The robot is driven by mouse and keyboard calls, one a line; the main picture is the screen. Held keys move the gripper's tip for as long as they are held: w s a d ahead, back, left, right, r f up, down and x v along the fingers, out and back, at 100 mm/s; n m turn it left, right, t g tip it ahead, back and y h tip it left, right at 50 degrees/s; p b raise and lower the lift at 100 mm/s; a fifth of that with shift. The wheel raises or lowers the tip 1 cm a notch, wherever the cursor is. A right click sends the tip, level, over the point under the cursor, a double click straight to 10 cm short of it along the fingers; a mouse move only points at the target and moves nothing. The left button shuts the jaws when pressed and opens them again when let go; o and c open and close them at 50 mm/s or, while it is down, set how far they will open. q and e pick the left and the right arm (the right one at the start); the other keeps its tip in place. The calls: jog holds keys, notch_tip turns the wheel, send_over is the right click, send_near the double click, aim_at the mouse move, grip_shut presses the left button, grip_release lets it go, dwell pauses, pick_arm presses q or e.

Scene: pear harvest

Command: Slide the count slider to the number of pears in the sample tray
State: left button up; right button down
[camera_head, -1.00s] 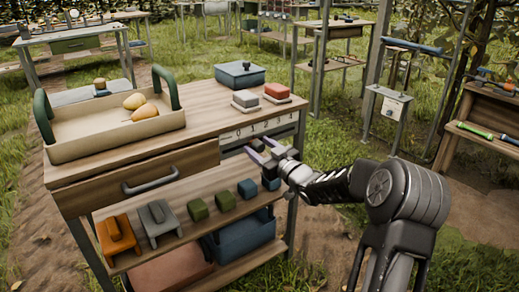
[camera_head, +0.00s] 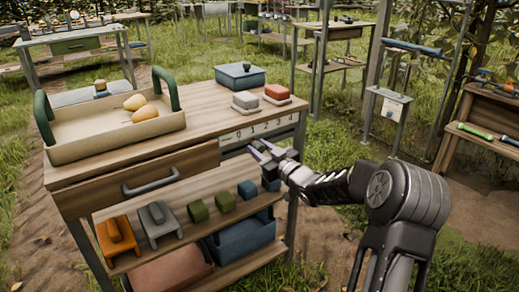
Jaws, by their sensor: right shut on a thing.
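The sample tray (camera_head: 78,143) is a tan tray with green handles at the left of the wooden bench. Two yellow pears, one (camera_head: 134,101) behind the other (camera_head: 146,114), lie in it. A pale scale strip (camera_head: 257,130) with numbers is on the bench front at the right, above a dark slot; the digits are too small to read surely. My right gripper (camera_head: 262,151) is at this slot, below the scale, shut on what appears to be the count slider's knob. The fingers hide the knob. My left gripper is out of view.
A drawer with a grey handle (camera_head: 151,182) is left of the slot. Small blocks and bins fill the shelves below. Grass lies right of the bench.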

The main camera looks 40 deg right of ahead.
jog(key=shift+d, duration=0.1)
dwell(0.8)
jog(key=d+p, duration=0.2)
jog(key=d, duration=0.3)
jog(key=shift+a, duration=0.1)
jog(key=c, duration=1)
grip_release()
jog(key=shift+s, duration=0.15)
jog(key=p, duration=0.1)
send_near(266, 139)
jog(key=shift+s, duration=0.7)
